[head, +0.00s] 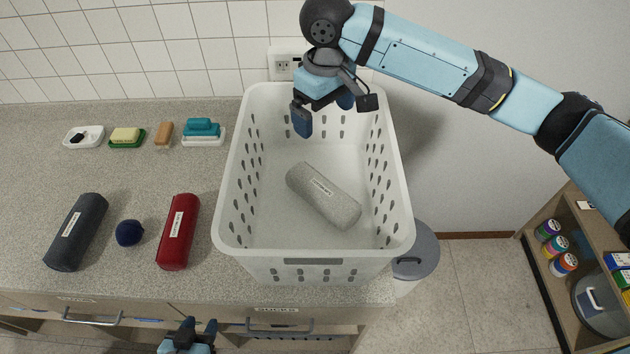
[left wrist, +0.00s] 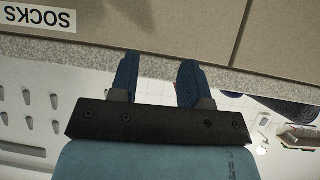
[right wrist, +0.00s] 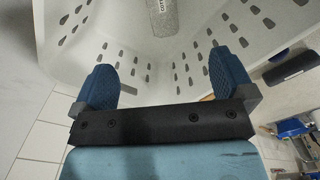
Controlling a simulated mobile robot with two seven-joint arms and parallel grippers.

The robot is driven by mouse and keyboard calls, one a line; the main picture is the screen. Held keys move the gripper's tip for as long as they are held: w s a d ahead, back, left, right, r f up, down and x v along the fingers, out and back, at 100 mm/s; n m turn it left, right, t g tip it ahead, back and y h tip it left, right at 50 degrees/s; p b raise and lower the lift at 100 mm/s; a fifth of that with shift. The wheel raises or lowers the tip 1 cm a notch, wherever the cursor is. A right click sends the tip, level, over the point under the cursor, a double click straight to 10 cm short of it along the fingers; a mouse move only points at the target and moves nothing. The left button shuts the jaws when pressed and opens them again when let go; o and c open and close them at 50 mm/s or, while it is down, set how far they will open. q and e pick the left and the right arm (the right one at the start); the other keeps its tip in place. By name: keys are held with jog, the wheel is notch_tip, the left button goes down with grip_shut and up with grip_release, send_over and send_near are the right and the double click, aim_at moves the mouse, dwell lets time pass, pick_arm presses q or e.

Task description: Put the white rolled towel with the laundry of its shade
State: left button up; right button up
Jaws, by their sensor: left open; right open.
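A light grey-white rolled towel (head: 323,196) with a label lies on the floor of the white laundry basket (head: 229,215) on the counter. It also shows at the top of the right wrist view (right wrist: 166,17). My right gripper (head: 323,112) is open and empty over the back part of the basket, behind and above the towel, apart from it. My left gripper (head: 192,330) is open and empty low in front of the drawers. A dark grey rolled towel (head: 76,232) and a red rolled towel (head: 178,232) lie on the counter left of the basket.
A dark blue ball-shaped item (head: 129,233) sits between the dark and red towels. Several soaps and dishes, such as a green dish (head: 127,138), line the back. A grey-lidded bin (head: 415,250) stands right of the counter. A wooden shelf (head: 585,240) is at the far right.

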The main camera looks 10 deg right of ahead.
notch_tip(320, 180, up, 6)
jog(key=shift+s+f, duration=0.1)
jog(key=shift+f, duration=0.05)
dwell(0.6)
